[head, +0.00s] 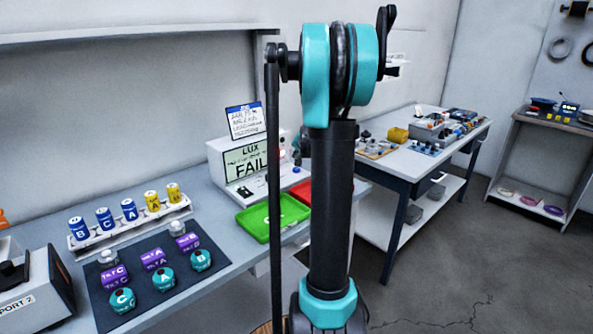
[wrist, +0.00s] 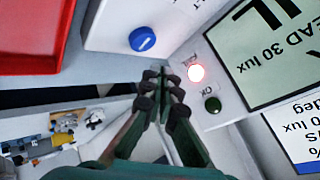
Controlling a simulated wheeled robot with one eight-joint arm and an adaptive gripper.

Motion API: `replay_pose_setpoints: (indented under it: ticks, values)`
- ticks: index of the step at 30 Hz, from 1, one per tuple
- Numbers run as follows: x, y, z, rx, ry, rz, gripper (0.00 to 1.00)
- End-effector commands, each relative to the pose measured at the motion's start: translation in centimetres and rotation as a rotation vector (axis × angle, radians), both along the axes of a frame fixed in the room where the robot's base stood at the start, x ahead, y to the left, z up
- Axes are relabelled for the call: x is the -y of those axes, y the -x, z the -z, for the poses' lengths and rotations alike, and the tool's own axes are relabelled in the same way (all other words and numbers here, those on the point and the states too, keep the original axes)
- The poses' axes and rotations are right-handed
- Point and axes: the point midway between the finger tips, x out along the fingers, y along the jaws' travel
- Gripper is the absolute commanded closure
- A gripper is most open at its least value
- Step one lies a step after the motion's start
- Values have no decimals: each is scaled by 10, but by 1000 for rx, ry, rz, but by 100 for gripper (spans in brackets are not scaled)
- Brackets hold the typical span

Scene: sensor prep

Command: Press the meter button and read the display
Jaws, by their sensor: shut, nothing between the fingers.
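The white meter (head: 214,158) stands on the left bench. Its display (head: 247,163) reads "LUX" and "FAIL" in the head view, with a small middle line I cannot read. The wrist view shows part of the display (wrist: 270,50), with "EAD 30 lux". A blue round button or knob (wrist: 142,39) with a white mark sits on the meter. A lit red lamp (wrist: 196,73) and a dark green lamp (wrist: 212,104) are beside the display. My gripper (wrist: 160,80) is shut and empty, close below the blue part; contact is unclear.
A green tray (head: 252,222) and a red tray (head: 301,190) lie by the meter; the red tray also shows in the wrist view (wrist: 30,62). A dark mat (head: 133,264) with labelled pieces and a rack of jars stand left. A second bench is behind.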

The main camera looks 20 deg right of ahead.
Motion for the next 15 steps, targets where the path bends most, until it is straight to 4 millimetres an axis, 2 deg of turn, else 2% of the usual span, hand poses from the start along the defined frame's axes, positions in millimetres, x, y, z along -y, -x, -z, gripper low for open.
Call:
replay_pose_setpoints:
  ticks: [9,15]
  values:
    - [0,0,-27,0,0,0,100]
    - [0,0,-32,0,0,0,100]
